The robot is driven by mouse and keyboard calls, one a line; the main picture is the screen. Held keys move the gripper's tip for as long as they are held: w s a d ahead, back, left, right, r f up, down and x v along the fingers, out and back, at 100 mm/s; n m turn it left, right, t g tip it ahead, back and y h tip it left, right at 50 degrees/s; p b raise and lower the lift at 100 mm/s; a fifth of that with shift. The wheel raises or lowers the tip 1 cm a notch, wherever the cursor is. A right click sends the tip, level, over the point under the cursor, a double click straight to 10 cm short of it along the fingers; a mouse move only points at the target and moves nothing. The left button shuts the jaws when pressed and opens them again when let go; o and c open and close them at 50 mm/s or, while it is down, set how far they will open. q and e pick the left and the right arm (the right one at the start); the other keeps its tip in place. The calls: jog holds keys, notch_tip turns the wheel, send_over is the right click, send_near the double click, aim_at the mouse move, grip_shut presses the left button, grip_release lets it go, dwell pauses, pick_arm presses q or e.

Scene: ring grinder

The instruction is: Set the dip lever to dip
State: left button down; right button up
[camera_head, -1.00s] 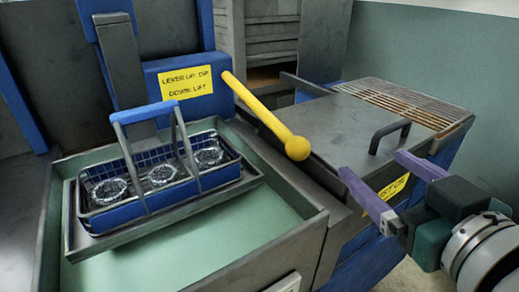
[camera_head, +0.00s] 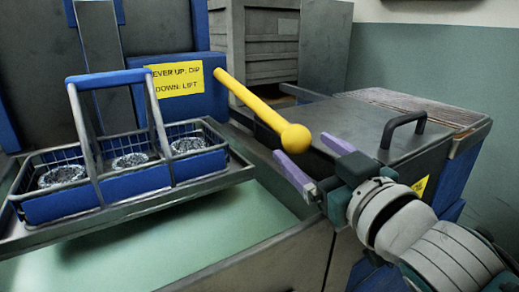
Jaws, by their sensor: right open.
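The yellow dip lever (camera_head: 255,103) comes out of the blue housing and slants down to the right, ending in a round yellow knob (camera_head: 295,138). A yellow label (camera_head: 176,79) beside its base reads lever up for dip, down for lift. My right gripper (camera_head: 313,160) is open, its two purple fingers just below and right of the knob. It looks close to the knob, but I cannot tell if it touches. A blue wire basket (camera_head: 117,188) holding several round metal parts sits on a tray above the pale green tank (camera_head: 130,255). My left gripper is not in view.
A grey lid with a black handle (camera_head: 403,128) lies right of the lever, behind my right gripper. The tank's wall (camera_head: 300,240) runs below my gripper. Open space lies above the knob.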

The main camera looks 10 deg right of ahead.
jog(key=shift+w+a, duration=0.15)
jog(key=shift+w, duration=0.7)
jog(key=shift+c, duration=0.3)
grip_shut()
